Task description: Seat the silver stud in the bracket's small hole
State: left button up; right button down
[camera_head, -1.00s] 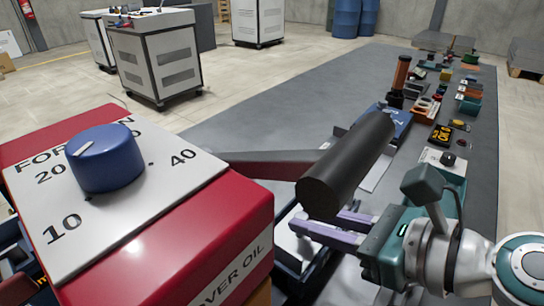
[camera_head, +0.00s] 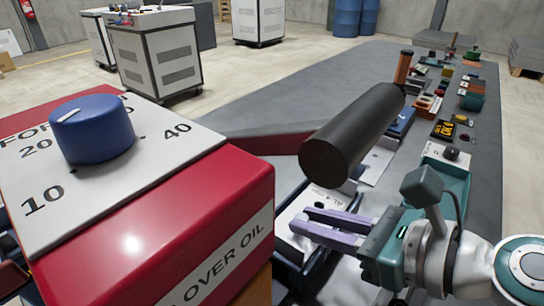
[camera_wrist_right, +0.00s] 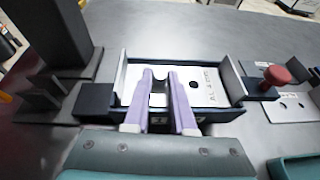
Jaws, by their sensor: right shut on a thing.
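My right gripper (camera_head: 306,222) comes in from the lower right, its two lilac fingers pointing left over a dark blue fixture. In the right wrist view the gripper (camera_wrist_right: 159,76) is nearly closed, with a small pale piece between the fingertips, apparently the silver stud; the fingers hide most of it. A white lettered plate, seemingly the bracket (camera_wrist_right: 212,97), lies in the fixture beneath the fingers. A round dark hole shows in it just right of the fingertips; I cannot tell whether a smaller hole is hidden. The fingertips' height above the plate is unclear. My left gripper is not in view.
A red machine with a blue dial (camera_head: 92,128) fills the left foreground. A thick black cylinder (camera_head: 350,137) juts above the fixture. A red knob (camera_wrist_right: 277,75) stands right of it in the wrist view. Several small parts and a teal tray (camera_head: 450,178) line the grey table's right side.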

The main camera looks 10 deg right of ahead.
jog(key=shift+f, duration=0.2)
jog(key=c, duration=0.7)
grip_release()
jog(key=v, duration=1)
jog(key=shift+p, duration=0.3)
